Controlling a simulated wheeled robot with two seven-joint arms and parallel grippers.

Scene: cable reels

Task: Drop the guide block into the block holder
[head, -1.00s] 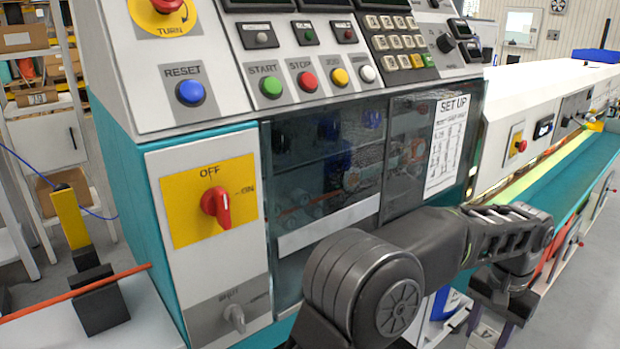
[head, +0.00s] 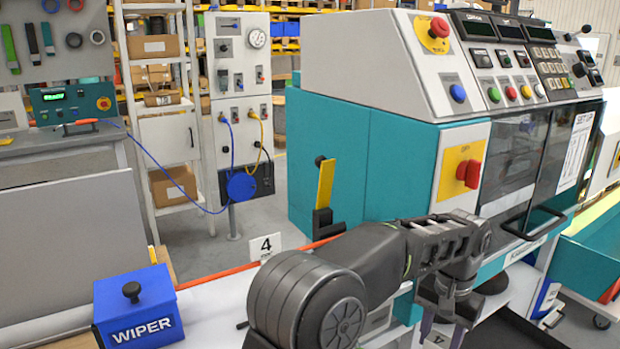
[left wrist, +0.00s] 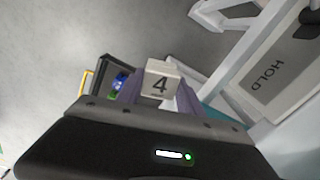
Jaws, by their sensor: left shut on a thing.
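My left gripper (left wrist: 158,95) is shut on a pale block marked 4, the guide block (left wrist: 161,82), which sits between its purple fingers in the left wrist view. In the head view my left gripper (head: 438,325) is low in front of the teal machine, and one purple finger shows at the bottom edge. The block is barely visible there, if at all. I cannot identify the block holder for sure. A black open-topped box (left wrist: 103,72) with blue and green things inside shows left of the block in the left wrist view. My right gripper is not in view.
A blue WIPER box (head: 135,300) stands at lower left in the head view. An orange rod or cable (head: 235,268) runs past a white 4 sign (head: 265,246). The teal machine (head: 385,160) fills the right. A grey HOLD panel (left wrist: 270,80) shows in the left wrist view.

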